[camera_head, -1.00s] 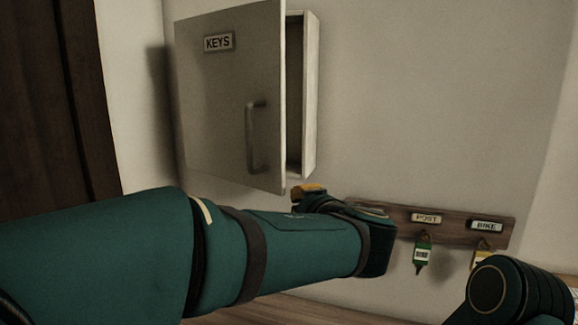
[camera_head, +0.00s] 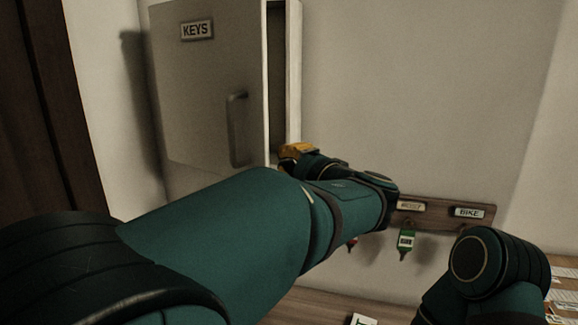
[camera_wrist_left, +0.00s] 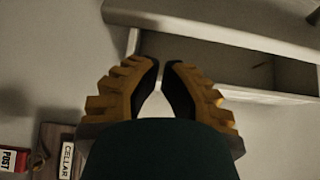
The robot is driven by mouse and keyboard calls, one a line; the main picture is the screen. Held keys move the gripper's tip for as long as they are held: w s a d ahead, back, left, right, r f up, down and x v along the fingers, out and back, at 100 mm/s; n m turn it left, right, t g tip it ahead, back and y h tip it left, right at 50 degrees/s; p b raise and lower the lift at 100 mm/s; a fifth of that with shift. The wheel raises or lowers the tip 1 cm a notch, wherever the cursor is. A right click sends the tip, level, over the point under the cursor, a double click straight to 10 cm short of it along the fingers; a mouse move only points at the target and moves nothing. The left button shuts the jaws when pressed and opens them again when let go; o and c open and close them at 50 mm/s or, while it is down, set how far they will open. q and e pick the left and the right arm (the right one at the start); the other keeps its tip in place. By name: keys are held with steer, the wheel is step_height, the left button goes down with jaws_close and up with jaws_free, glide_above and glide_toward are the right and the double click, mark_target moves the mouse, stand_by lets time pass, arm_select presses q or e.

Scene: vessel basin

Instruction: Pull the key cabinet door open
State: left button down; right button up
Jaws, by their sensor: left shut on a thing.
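The key cabinet door (camera_head: 208,95) is pale, with a KEYS label and a bar handle (camera_head: 236,130). It stands ajar, with a dark gap between its free edge and the cabinet's side wall (camera_head: 293,70). My left gripper (camera_head: 292,154), with yellow fingers, is at the lower corner of the door's free edge, away from the handle. In the left wrist view its fingertips (camera_wrist_left: 160,68) are close together before the cabinet opening (camera_wrist_left: 225,62). My right gripper is out of view.
A wooden key rack (camera_head: 440,213) with labels and hanging keys, one with a green tag (camera_head: 406,243), is right of and below the cabinet. My right arm is at the lower right. A wooden surface (camera_head: 310,305) lies below. The wall right of the cabinet is clear.

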arm_select(q)
steer(key=shift+s+a, duration=1.3)
steer(key=shift+a, duration=0.05)
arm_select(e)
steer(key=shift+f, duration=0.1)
